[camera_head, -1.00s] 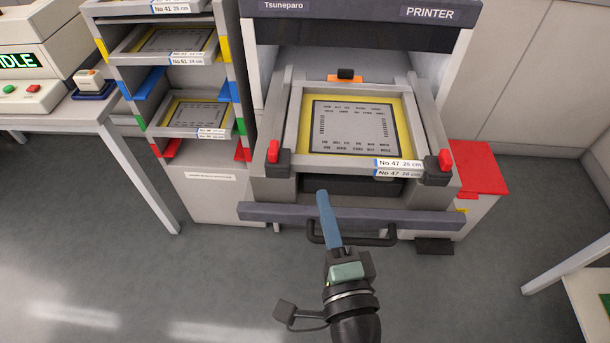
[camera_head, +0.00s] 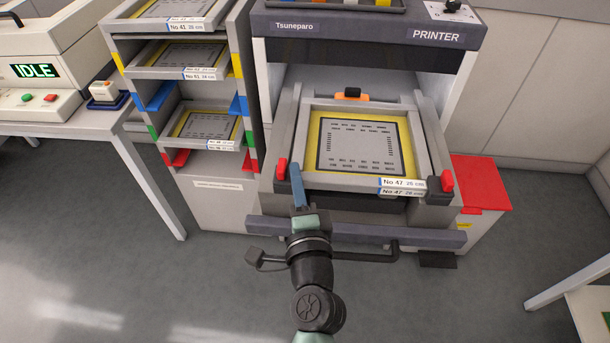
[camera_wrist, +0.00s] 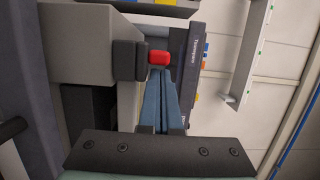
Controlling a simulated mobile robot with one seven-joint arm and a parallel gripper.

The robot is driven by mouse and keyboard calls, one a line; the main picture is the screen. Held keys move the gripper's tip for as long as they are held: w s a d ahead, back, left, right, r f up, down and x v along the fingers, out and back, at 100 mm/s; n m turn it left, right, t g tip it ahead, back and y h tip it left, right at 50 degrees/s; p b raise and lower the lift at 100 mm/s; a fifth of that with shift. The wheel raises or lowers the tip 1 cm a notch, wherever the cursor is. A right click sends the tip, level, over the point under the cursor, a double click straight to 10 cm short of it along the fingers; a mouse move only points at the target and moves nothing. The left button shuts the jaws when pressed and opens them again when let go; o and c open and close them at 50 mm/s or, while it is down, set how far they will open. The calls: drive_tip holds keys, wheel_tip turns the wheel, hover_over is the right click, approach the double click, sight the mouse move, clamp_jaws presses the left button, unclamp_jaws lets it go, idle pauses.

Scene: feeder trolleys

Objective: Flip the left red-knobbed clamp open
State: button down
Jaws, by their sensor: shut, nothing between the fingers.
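The left clamp has a red knob (camera_head: 281,169) and a dark block. It sits at the front left corner of the printer's grey frame. In the wrist view the red knob (camera_wrist: 159,58) stands out beside the dark clamp block (camera_wrist: 125,60). My gripper (camera_head: 296,168) has long blue fingers, shut and empty, with the tips just right of the left knob in the head view. In the wrist view the fingertips (camera_wrist: 160,82) are close by the knob; I cannot tell if they touch it. The right clamp's red knob (camera_head: 447,180) stands at the front right corner.
A yellow-edged stencil (camera_head: 317,140) lies in the printer (camera_head: 345,52). A shelf rack (camera_head: 215,190) stands close on the left, and a red-topped box (camera_head: 480,185) on the right. The front floor is clear.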

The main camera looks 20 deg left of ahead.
sight(276, 176)
drive_tip(key=shift+s+a+p, duration=0.3)
drive_tip(key=shift+a+p, duration=0.1)
drive_tip(key=shift+a, duration=0.5)
drive_tip(key=shift+s+a+p, duration=0.25)
drive_tip(key=shift+a+p, duration=0.1)
drive_tip(key=shift+a, duration=0.55)
drive_tip(key=shift+d, duration=0.1)
